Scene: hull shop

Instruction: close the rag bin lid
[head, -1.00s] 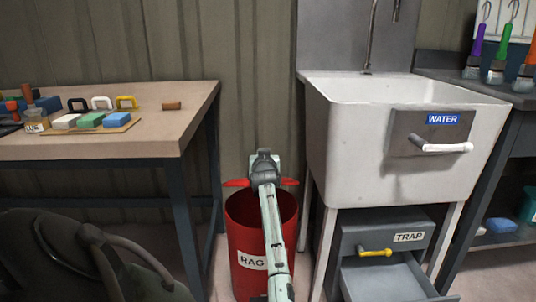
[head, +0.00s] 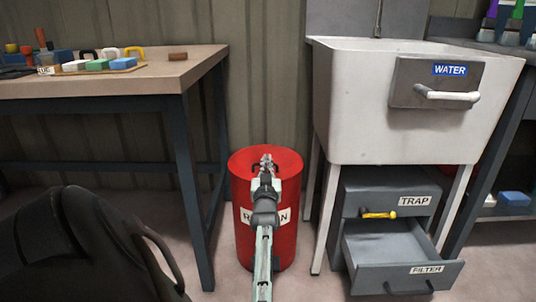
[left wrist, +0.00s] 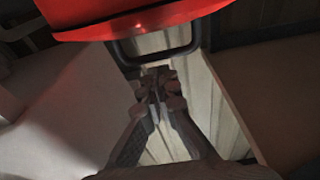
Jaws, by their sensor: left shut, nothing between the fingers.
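The red rag bin (head: 285,240) stands on the floor between the bench and the sink. Its label is partly hidden by my left arm. The red lid (head: 287,163) lies across the bin's top and looks flat there; I cannot tell whether a small gap is left. My left gripper (head: 266,161) is over the lid in the head view, shut and empty. In the left wrist view the lid (left wrist: 130,14) fills the top, with a black loop handle (left wrist: 157,56) just beyond the shut fingertips (left wrist: 155,78). I cannot tell whether they touch it. My right gripper is out of view.
A workbench (head: 110,78) with sponges and blocks stands at left. The sink (head: 360,110) with its WATER panel is at right. Below it, the drawer marked FILTER (head: 405,277) is pulled out, beside the bin. A dark chair-like shape (head: 60,240) is at lower left.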

